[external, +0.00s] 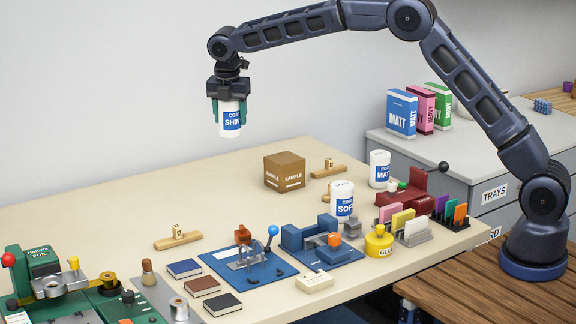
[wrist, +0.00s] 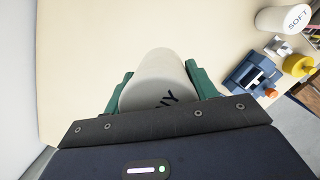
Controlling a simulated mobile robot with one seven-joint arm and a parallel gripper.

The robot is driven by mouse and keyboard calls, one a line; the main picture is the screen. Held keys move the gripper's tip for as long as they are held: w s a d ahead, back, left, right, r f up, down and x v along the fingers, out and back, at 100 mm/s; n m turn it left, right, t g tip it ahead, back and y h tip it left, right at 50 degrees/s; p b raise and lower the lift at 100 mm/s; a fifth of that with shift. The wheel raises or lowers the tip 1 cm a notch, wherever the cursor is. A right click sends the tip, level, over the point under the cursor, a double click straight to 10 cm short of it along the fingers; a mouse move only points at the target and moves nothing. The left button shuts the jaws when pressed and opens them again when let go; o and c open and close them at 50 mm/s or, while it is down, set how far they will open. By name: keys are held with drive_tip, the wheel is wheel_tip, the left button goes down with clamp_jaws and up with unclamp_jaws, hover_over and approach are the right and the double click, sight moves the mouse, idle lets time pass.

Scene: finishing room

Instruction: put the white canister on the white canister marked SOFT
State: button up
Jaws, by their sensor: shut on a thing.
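My gripper (external: 229,108) is shut on a white canister (external: 230,128) with a blue label reading "SHIN", and holds it upright well above the table. In the wrist view the held canister (wrist: 158,78) sits between the green fingers, with part of its top lettering hidden by my gripper. The white canister marked SOFT (external: 342,209) stands upright on the table, to the right of and below my gripper. It also shows at the top right of the wrist view (wrist: 283,19). Its top looks bare.
A white canister marked MATT (external: 379,168) stands behind the SOFT one. A brown SAMPLE box (external: 285,171) stands left of it. A blue vise (external: 308,238), a yellow glue pot (external: 379,243) and card racks (external: 412,228) crowd the front. The table's back left (external: 120,210) is clear.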

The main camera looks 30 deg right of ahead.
drive_tip(key=s+d+r, duration=0.7)
drive_tip(key=s+d, duration=0.2)
drive_tip(key=d, duration=0.2)
drive_tip(key=r, duration=0.1)
hover_over(342, 184)
drive_tip(key=shift+n, duration=0.3)
wheel_tip(342, 184, down, 19)
drive_tip(key=shift+f, duration=0.2)
drive_tip(key=o, duration=1.1)
drive_tip(key=shift+f, duration=0.15)
drive_tip(key=shift+o, duration=0.4)
